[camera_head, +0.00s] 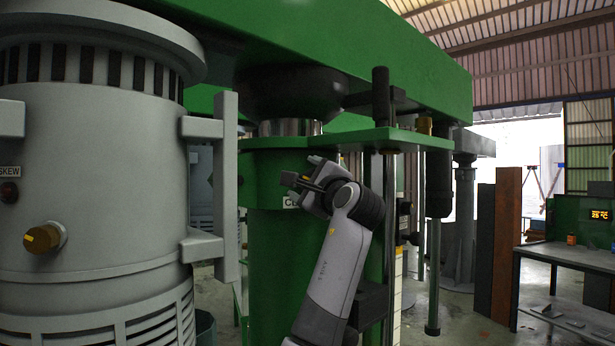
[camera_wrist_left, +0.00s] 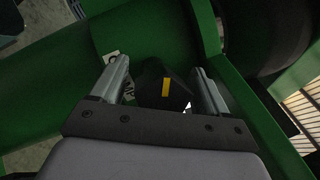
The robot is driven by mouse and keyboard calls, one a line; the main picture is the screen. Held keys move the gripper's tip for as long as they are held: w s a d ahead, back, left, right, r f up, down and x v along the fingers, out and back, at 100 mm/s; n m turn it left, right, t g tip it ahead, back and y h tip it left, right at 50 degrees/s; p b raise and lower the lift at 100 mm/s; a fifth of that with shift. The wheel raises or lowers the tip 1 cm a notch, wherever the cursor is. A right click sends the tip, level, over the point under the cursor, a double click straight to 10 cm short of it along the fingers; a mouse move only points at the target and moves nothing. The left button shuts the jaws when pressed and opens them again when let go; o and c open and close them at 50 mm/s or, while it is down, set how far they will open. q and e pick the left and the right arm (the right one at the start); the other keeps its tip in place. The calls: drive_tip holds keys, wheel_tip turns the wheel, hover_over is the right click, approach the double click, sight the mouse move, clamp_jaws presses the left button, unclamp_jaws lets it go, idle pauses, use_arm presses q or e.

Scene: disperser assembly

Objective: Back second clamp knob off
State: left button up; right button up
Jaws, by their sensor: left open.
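My left gripper (camera_head: 304,174) is in front of the green column, beside a white label whose visible letters begin "CL". In the left wrist view its two fingers (camera_wrist_left: 160,80) are open, one on each side of a black knob (camera_wrist_left: 152,92) with a yellow stripe. A gap shows on the knob's right side; I cannot tell whether the left finger touches it. My right gripper is in neither view.
A large grey motor housing (camera_head: 100,150) with a brass-coloured knob (camera_head: 44,238) and a "SKEW" label fills the left. A green beam (camera_head: 400,70) runs overhead. A dark vertical rod (camera_head: 437,190) hangs right of my arm.

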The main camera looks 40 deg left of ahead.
use_arm(q)
drive_tip(key=shift+w+f, duration=0.1)
drive_tip(key=c, duration=0.9)
drive_tip(key=shift+n, duration=0.4)
drive_tip(key=n, duration=0.2)
drive_tip(key=n+g, duration=0.1)
drive_tip(key=n, duration=0.2)
drive_tip(key=shift+f+g+h, duration=0.2)
drive_tip(key=shift+g+h, duration=0.1)
drive_tip(key=n+h, duration=0.1)
drive_tip(key=n, duration=0.4)
drive_tip(key=shift+f+n+g, duration=0.1)
drive_tip(key=shift+n+g, duration=0.3)
drive_tip(key=shift+c, duration=0.2)
drive_tip(key=n, duration=0.2)
drive_tip(key=n+h, duration=0.1)
drive_tip(key=n, duration=0.2)
drive_tip(key=shift+h, duration=0.3)
drive_tip(key=n+t+h, duration=0.1)
drive_tip(key=n, duration=0.3)
drive_tip(key=shift+d, duration=0.1)
drive_tip(key=shift+n, duration=0.3)
drive_tip(key=o, duration=0.9)
drive_tip(key=shift+w, duration=0.1)
